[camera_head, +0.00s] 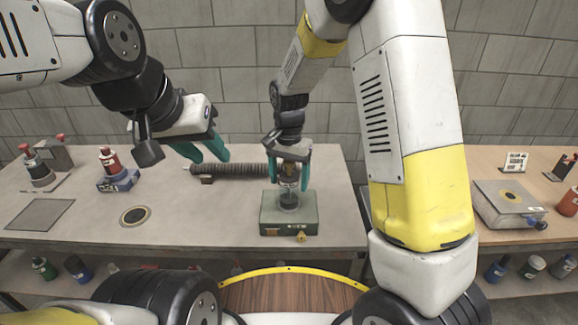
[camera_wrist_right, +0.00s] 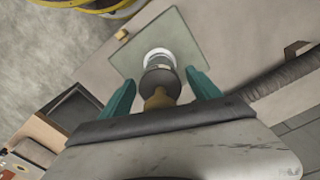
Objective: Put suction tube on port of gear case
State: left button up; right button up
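The green gear case (camera_head: 289,219) stands on the grey table in the head view; its pale green top (camera_wrist_right: 128,55) shows in the right wrist view. An upright tube piece (camera_wrist_right: 160,82), dark grey with a brass end, which looks like the suction tube, stands over a whitish round port (camera_wrist_right: 158,55) on that top. I cannot tell whether it is fully seated. My right gripper (camera_head: 290,180) points down around the tube, with teal fingers apart and gaps beside it.
A ribbed dark hose (camera_head: 228,170) lies along the back of the table, behind the case. A red-topped bottle on a blue base (camera_head: 117,178) and a round disc (camera_head: 135,215) are to the left. A wooden table with a grey box (camera_head: 508,205) stands at right.

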jog(key=shift+r, duration=0.1)
notch_tip(320, 180, up, 12)
jog(key=shift+f, duration=0.1)
jog(key=s+d+r+n+t+y, duration=0.1)
jog(key=s+d+r+n+t, duration=0.1)
jog(key=s+d, duration=0.5)
jog(key=s+d+r+n+t+y, duration=0.1)
jog(key=s+d+r+n+t, duration=0.2)
jog(key=s+d+r, duration=0.4)
jog(key=shift+s+t, duration=0.6)
jog(key=shift+s, duration=2.2)
jog(key=shift+d+r, duration=0.1)
jog(key=shift+r, duration=0.05)
jog(key=shift+c, duration=0.2)
